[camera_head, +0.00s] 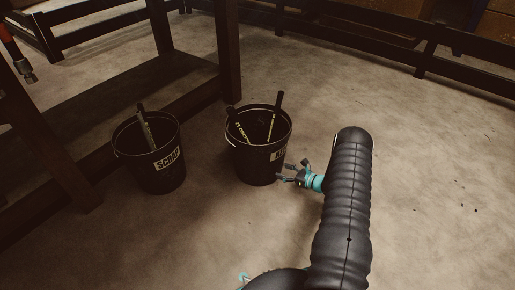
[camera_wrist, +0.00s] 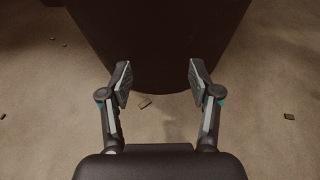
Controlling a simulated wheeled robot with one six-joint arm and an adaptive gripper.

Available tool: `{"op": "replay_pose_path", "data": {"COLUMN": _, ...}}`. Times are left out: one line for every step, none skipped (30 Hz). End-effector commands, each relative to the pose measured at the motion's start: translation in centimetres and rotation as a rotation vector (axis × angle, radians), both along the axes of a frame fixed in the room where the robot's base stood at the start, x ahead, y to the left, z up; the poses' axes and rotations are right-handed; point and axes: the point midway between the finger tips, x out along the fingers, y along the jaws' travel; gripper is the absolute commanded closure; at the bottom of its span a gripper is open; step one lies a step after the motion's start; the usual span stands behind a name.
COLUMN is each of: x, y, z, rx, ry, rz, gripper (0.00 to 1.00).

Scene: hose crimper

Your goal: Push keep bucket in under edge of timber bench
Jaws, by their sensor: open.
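The keep bucket (camera_head: 255,158) is black, with a partly hidden pale label on its right side and dark hose pieces with yellow markings standing in it. It stands upright on the floor, in front of a leg of the timber bench (camera_head: 229,50). My gripper (camera_head: 287,174) is at the bucket's lower right side, close to its wall. In the wrist view the bucket's dark wall (camera_wrist: 160,45) fills the top middle. My open, empty fingers (camera_wrist: 157,82) are spread at its lower edge; I cannot tell whether they touch it.
A second black bucket labelled SCRAP (camera_head: 150,160) stands left of the keep bucket, by the bench's low rail (camera_head: 110,138). Dark railings (camera_head: 400,60) run along the back. The concrete floor (camera_head: 440,190) at right is mostly clear, with small bits scattered on it.

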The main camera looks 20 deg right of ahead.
Motion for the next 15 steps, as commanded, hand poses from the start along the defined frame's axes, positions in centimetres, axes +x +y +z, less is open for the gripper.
{"op": "replay_pose_path", "data": {"x": 0.02, "y": 0.01, "z": 0.0, "rx": 0.0, "ry": 0.0, "rz": 0.0, "gripper": 0.38}}
{"op": "replay_pose_path", "data": {"x": 0.02, "y": 0.01, "z": 0.0, "rx": 0.0, "ry": 0.0, "rz": 0.0, "gripper": 0.38}}
{"op": "replay_pose_path", "data": {"x": 0.01, "y": 0.0, "z": 0.0, "rx": 0.0, "ry": 0.0, "rz": 0.0, "gripper": 0.38}}
{"op": "replay_pose_path", "data": {"x": 0.01, "y": 0.0, "z": 0.0, "rx": 0.0, "ry": 0.0, "rz": 0.0, "gripper": 0.38}}
{"op": "replay_pose_path", "data": {"x": 0.01, "y": 0.0, "z": 0.0, "rx": 0.0, "ry": 0.0, "rz": 0.0, "gripper": 0.38}}
{"op": "replay_pose_path", "data": {"x": 0.01, "y": -0.01, "z": 0.0, "rx": 0.0, "ry": 0.0, "rz": 0.0, "gripper": 0.38}}
{"op": "replay_pose_path", "data": {"x": 0.01, "y": -0.01, "z": 0.01, "rx": 0.0, "ry": 0.0, "rz": 0.0, "gripper": 0.38}}
{"op": "replay_pose_path", "data": {"x": 0.02, "y": 0.01, "z": 0.0, "rx": 0.0, "ry": 0.0, "rz": 0.0, "gripper": 0.38}}
{"op": "replay_pose_path", "data": {"x": 0.06, "y": 0.03, "z": 0.0, "rx": 0.0, "ry": 0.0, "rz": 0.0, "gripper": 0.38}}
{"op": "replay_pose_path", "data": {"x": 0.11, "y": 0.08, "z": 0.01, "rx": 0.0, "ry": 0.0, "rz": 0.0, "gripper": 0.38}}
{"op": "replay_pose_path", "data": {"x": 0.18, "y": 0.14, "z": 0.0, "rx": 0.0, "ry": 0.0, "rz": 0.0, "gripper": 0.38}}
{"op": "replay_pose_path", "data": {"x": 0.3, "y": 0.24, "z": 0.01, "rx": -0.001, "ry": 0.0, "rz": 0.001, "gripper": 0.38}}
{"op": "replay_pose_path", "data": {"x": 0.4, "y": 0.31, "z": -0.01, "rx": -0.001, "ry": 0.0, "rz": 0.001, "gripper": 0.38}}
{"op": "replay_pose_path", "data": {"x": 0.5, "y": 0.39, "z": -0.01, "rx": -0.001, "ry": 0.0, "rz": 0.001, "gripper": 0.38}}
{"op": "replay_pose_path", "data": {"x": 0.63, "y": 0.48, "z": -0.01, "rx": -0.001, "ry": -0.001, "rz": 0.0, "gripper": 0.38}}
